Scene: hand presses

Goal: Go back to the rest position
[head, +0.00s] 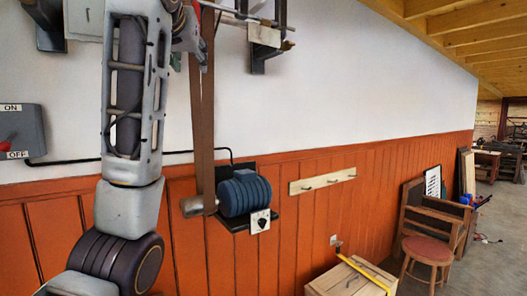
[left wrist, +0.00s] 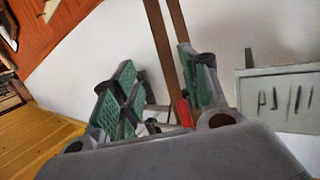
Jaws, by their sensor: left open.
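My left gripper (head: 190,45) is raised high by the wall, beside the brown belt (head: 203,115), and is partly cut off at the top of the head view. In the left wrist view its green-padded fingers (left wrist: 165,90) are spread apart. The belt (left wrist: 165,45) and a small red part (left wrist: 185,112) show between or behind the fingers; I cannot tell whether they touch. Nothing is clearly held. My left arm rises across the left of the head view. My right gripper is not in view.
A blue motor (head: 244,194) sits on a wall bracket at the belt's lower end. An ON/OFF switch box (head: 22,130) is at left. Metal shaft brackets (head: 264,35) are overhead.

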